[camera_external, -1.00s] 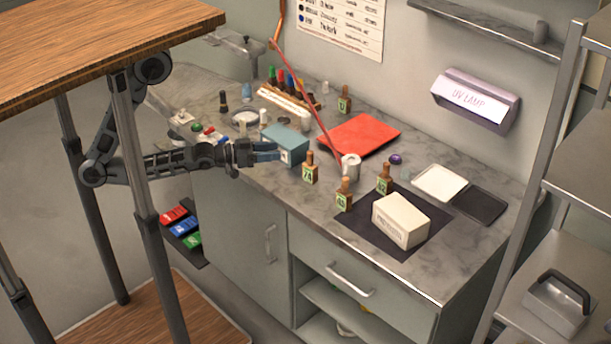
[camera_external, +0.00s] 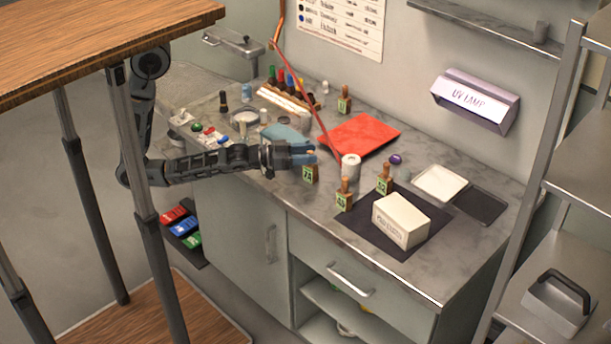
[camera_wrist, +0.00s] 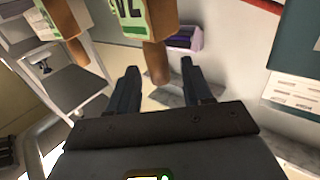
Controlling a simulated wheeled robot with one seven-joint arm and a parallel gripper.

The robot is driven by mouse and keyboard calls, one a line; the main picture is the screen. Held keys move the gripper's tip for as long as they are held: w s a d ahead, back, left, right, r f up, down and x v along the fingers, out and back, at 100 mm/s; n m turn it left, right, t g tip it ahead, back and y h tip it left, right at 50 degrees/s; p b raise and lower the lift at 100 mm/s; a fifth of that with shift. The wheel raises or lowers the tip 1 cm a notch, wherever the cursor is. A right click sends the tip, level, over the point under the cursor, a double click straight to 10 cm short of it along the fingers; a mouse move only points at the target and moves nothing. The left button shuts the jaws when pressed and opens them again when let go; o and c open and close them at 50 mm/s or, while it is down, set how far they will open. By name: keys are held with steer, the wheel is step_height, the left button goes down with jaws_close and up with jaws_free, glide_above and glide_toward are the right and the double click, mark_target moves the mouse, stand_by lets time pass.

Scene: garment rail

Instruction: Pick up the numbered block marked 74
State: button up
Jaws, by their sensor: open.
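The block marked 74 (camera_external: 309,175) stands upright on the counter; its wooden handle is mostly hidden by my gripper in the external view. My gripper (camera_external: 304,152) is open at handle height, its blue fingers just above the numbered part. In the wrist view, which is turned over, the block (camera_wrist: 150,18) hangs at the top with its label partly cut off. Its handle (camera_wrist: 157,63) shows between the two spread fingers of my gripper (camera_wrist: 159,68). I cannot tell if either finger touches it.
Two similar blocks (camera_external: 344,199) (camera_external: 384,182) stand to the right, near a white box (camera_external: 401,220). A blue box (camera_external: 283,136) lies behind my gripper. A pale cylinder (camera_external: 351,167) and red sheet (camera_external: 365,132) are close by. Another block (camera_external: 344,103) stands at the back.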

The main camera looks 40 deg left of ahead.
steer(key=shift+w+d, duration=0.35)
steer(key=shift+w, duration=0.1)
steer(key=shift+c, duration=0.3)
jaws_close()
